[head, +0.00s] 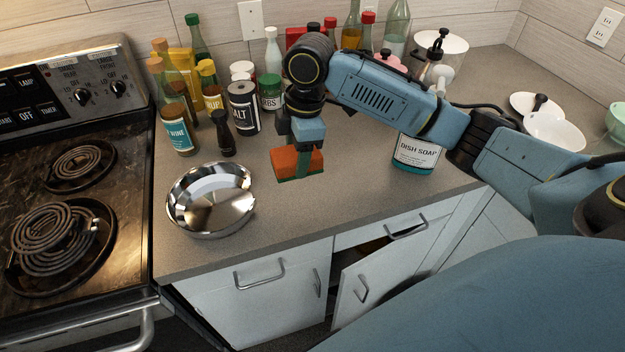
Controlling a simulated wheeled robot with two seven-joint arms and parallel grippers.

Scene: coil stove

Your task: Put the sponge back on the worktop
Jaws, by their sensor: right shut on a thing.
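The sponge (284,164) is orange with a green underside. My right gripper (307,158) is shut on it, pointing down, with a finger across its near face. The sponge is at the middle of the grey worktop (300,215), to the right of the steel pan. I cannot tell whether its underside touches the worktop or hangs just above it. My left gripper is not in view.
A steel pan (210,200) stands left of the sponge, beside the coil stove (80,200). Several bottles, a salt tin (243,108) and a herbs jar (271,92) stand behind. Dish soap (416,152) is to the right. A cabinet door (375,285) below is ajar.

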